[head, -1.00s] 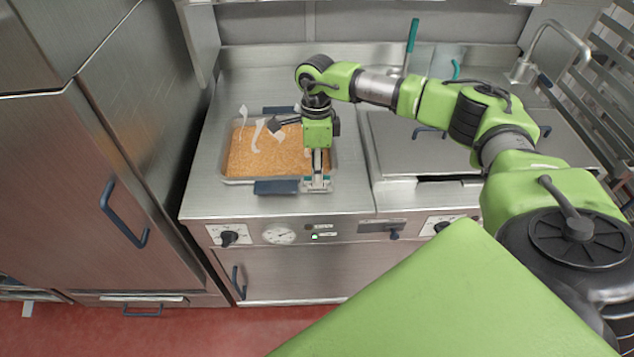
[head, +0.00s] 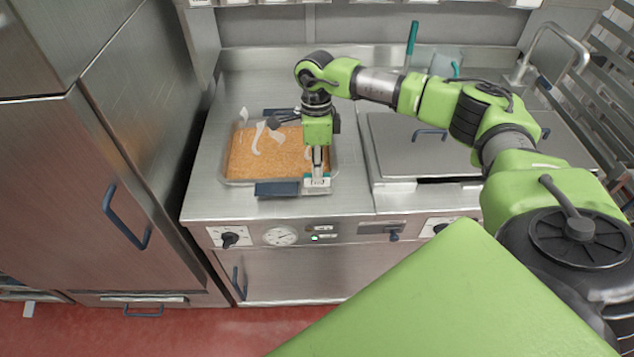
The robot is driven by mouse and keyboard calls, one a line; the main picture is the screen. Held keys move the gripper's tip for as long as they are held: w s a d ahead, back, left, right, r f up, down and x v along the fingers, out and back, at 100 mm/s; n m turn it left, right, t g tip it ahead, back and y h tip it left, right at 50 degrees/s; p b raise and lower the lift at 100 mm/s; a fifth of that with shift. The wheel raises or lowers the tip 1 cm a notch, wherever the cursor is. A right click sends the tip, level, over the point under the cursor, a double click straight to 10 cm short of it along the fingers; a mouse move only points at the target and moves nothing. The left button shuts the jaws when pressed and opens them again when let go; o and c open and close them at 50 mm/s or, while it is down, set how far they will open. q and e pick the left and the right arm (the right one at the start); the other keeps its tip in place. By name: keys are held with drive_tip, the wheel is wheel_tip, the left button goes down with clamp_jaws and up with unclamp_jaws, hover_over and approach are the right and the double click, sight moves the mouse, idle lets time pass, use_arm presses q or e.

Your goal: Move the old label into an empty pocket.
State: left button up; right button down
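My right gripper (head: 317,181) points down at the front right corner of a shallow tray (head: 232,181) on the steel counter. Its fingertips are small here, and I cannot tell whether they are open or shut or hold anything. The tray holds an orange-brown grainy fill (head: 268,160) with a few pale strips (head: 257,135) on it at the back left. I cannot tell whether any strip is the old label, and no pocket can be made out. My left gripper is out of view.
A dark handle (head: 277,189) sits at the tray's front edge. A closed steel lid (head: 420,150) lies to the right, with a faucet (head: 556,45) behind. A teal-handled tool (head: 411,38) stands at the back. Knobs and a dial (head: 281,236) line the front panel. A tall steel cabinet (head: 70,190) bounds the left.

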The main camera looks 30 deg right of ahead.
drive_tip(key=shift+r+p, duration=0.8)
drive_tip(key=shift+r, duration=0.85)
